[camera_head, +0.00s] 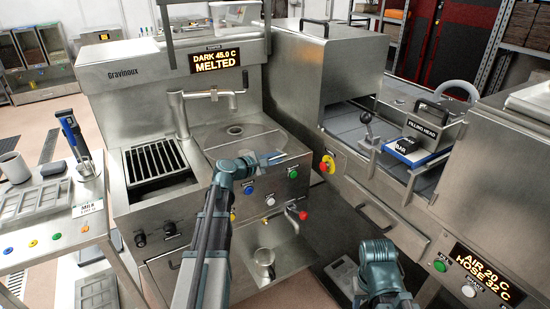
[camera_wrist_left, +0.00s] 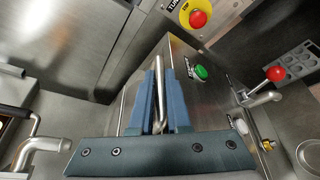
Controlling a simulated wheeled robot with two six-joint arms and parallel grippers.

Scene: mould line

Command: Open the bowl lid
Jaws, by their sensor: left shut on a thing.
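The steel bowl lid (camera_head: 238,150) lies flat at the front of the bowl top on the tempering machine, in the head view. My left gripper (camera_head: 270,158) is at the lid's right front side, partly hiding it. In the left wrist view, the blue fingers (camera_wrist_left: 161,100) are shut around a thin metal bar handle (camera_wrist_left: 158,88), which stands up between them. My right arm shows at the bottom right of the head view, but its fingers cannot be made out.
The machine's display (camera_head: 216,60) reads melted. A spout (camera_head: 182,115) and grate (camera_head: 156,163) are left of the bowl. A red-knobbed tap (camera_head: 298,213) is below the lid. An emergency stop (camera_head: 327,164) and the filling head (camera_head: 424,135) are at right.

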